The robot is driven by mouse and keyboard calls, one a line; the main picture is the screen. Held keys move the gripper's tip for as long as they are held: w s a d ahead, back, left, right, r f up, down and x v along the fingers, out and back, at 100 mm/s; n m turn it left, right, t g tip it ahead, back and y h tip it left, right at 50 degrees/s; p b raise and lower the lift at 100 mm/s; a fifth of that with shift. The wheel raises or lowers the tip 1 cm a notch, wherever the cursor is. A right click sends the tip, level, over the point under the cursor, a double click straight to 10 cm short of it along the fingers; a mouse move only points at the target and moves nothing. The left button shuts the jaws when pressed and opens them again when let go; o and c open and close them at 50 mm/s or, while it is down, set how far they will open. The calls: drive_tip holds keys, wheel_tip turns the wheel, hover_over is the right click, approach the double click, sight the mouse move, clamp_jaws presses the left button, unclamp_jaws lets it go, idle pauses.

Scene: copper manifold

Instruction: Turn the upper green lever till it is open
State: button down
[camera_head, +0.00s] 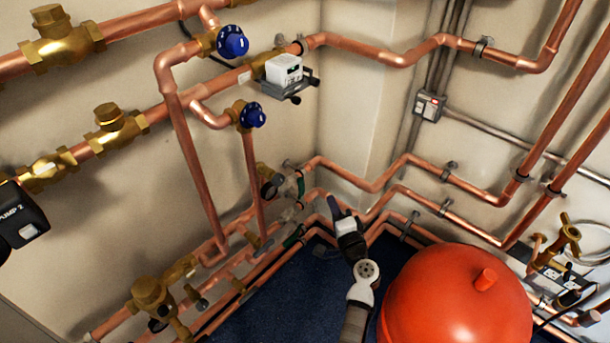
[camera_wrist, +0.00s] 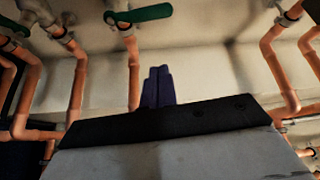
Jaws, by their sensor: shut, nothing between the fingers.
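The upper green lever (camera_head: 300,184) sits on a valve on the copper pipes at the wall, in the middle of the head view. A second, darker green lever (camera_head: 293,238) lies lower, along the pipe below it. My gripper (camera_head: 333,204) is to the right of both, apart from them, its dark fingers pointing up in the picture. In the wrist view my gripper's fingers (camera_wrist: 158,88) are together and empty. A green lever (camera_wrist: 140,14) lies crosswise at the top, a little left of the fingertips and clear of them. Another green lever (camera_wrist: 14,90) shows at the left edge.
Copper pipes run along the wall around the levers, with a pipe (camera_head: 350,172) close above my gripper. A large red tank (camera_head: 455,300) stands to the right of my arm. Blue knobs (camera_head: 232,41) and brass valves (camera_head: 118,130) are higher on the left wall.

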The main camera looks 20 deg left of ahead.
sight(302, 189)
drive_tip(key=w+a+p, duration=0.3)
drive_tip(key=w+a, duration=0.1)
drive_tip(key=a, duration=0.4)
drive_tip(key=shift+m, duration=0.3)
drive_tip(key=shift+a+f+b, duration=0.15)
drive_tip(key=shift+f+b, duration=0.05)
drive_tip(key=shift+b, duration=0.4)
